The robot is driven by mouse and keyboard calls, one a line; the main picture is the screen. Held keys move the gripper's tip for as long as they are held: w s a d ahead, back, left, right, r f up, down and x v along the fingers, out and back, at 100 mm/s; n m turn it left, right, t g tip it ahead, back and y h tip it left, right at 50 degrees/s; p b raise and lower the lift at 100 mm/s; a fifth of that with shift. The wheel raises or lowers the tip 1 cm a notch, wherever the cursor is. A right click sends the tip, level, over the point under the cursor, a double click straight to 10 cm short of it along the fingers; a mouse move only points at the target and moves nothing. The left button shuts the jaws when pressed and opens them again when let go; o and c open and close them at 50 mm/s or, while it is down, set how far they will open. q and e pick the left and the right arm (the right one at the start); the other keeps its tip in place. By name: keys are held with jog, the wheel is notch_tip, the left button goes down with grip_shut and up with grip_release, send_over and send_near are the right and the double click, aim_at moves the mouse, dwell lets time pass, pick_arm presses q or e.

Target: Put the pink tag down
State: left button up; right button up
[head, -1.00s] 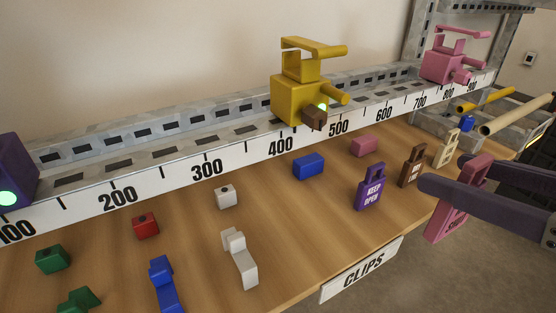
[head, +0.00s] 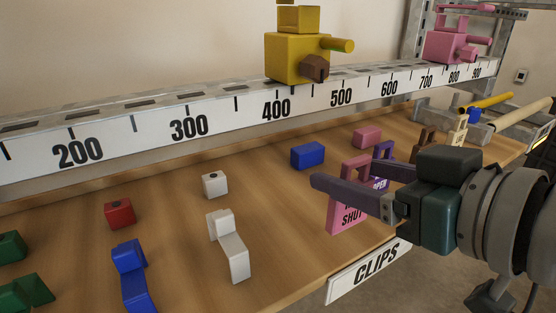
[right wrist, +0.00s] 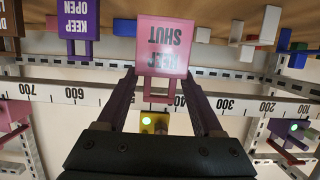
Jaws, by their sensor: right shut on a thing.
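My right gripper (head: 350,178) is shut on the pink tag (head: 345,215), lettered SHUT, at the front of the wooden board. In the right wrist view, the fingers (right wrist: 163,82) grip the loop of the pink tag (right wrist: 164,45), whose KEEP SHUT lettering is upside down. In the head view the tag hangs roughly upright, partly hidden by a finger. I cannot tell whether its lower edge touches the board. My left gripper is out of view.
The purple KEEP OPEN tag (right wrist: 78,20) stands close beside, half hidden behind my gripper in the head view. Blue (head: 308,155), pink (head: 366,138) and white (head: 215,185) blocks and a white clip (head: 228,245) lie around.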

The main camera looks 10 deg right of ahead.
jog(key=w+f+b, duration=0.1)
jog(key=w+a+f+b, duration=0.1)
jog(key=w, duration=0.1)
jog(key=w+a+f+b, duration=0.1)
jog(key=w, duration=0.1)
jog(key=shift+w+f, duration=0.1)
jog(key=shift+f, duration=0.3)
jog(key=shift+r, duration=0.15)
jog(key=o, duration=1.4)
jog(key=shift+o, duration=0.2)
